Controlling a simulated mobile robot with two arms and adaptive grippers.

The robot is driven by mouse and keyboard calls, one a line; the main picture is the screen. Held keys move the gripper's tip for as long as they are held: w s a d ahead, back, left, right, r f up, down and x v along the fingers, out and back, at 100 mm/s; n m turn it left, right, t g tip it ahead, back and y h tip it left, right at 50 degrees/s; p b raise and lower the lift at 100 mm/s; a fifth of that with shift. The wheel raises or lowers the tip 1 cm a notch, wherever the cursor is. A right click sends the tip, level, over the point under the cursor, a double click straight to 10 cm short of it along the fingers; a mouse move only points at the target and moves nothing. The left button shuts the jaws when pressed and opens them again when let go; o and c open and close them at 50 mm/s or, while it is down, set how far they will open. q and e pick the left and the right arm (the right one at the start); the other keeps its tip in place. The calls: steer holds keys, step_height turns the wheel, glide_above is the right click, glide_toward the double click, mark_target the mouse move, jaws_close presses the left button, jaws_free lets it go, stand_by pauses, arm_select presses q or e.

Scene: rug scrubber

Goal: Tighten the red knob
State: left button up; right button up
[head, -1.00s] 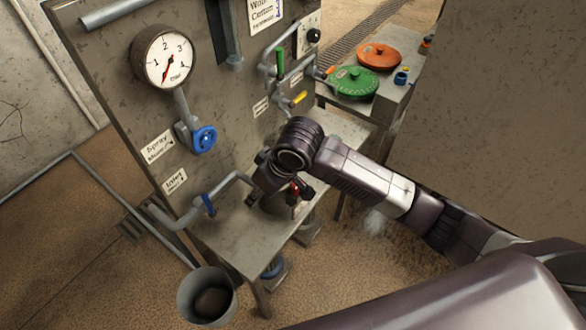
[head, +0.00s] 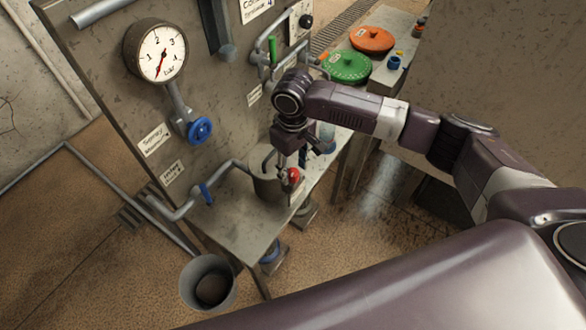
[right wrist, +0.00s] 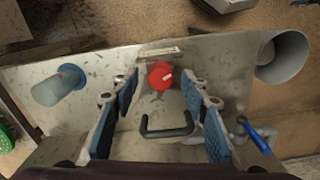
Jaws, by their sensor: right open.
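The red knob (head: 293,176) sits low at the front of a grey metal housing (head: 266,184) on the bench. In the right wrist view, the red knob (right wrist: 160,75) shows clearly, round with a small pale mark on it, near a black handle (right wrist: 167,132). My right gripper (head: 292,160) points down just above the knob in the head view. In the right wrist view its two blue-padded fingers stand apart, on the left and right of the knob, with visible gaps. The right gripper is open and empty. My left gripper is in neither view.
A panel with a gauge (head: 156,53) and blue valve (head: 200,130) rises behind. A bucket (head: 207,283) stands on the floor. Green (head: 348,66) and orange (head: 372,40) discs lie on a farther table.

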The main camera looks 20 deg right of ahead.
steer(key=shift+f, duration=0.9)
jaws_close()
steer(key=shift+a+r+n+p, duration=0.1)
steer(key=shift+r+n+p, duration=0.15)
steer(key=shift+n+p, duration=0.75)
steer(key=shift+f+n+p, duration=0.1)
steer(key=shift+n+p, duration=0.5)
steer(key=shift+n, duration=0.2)
steer(key=shift+f+n, duration=0.1)
steer(key=shift+n, duration=0.4)
jaws_free()
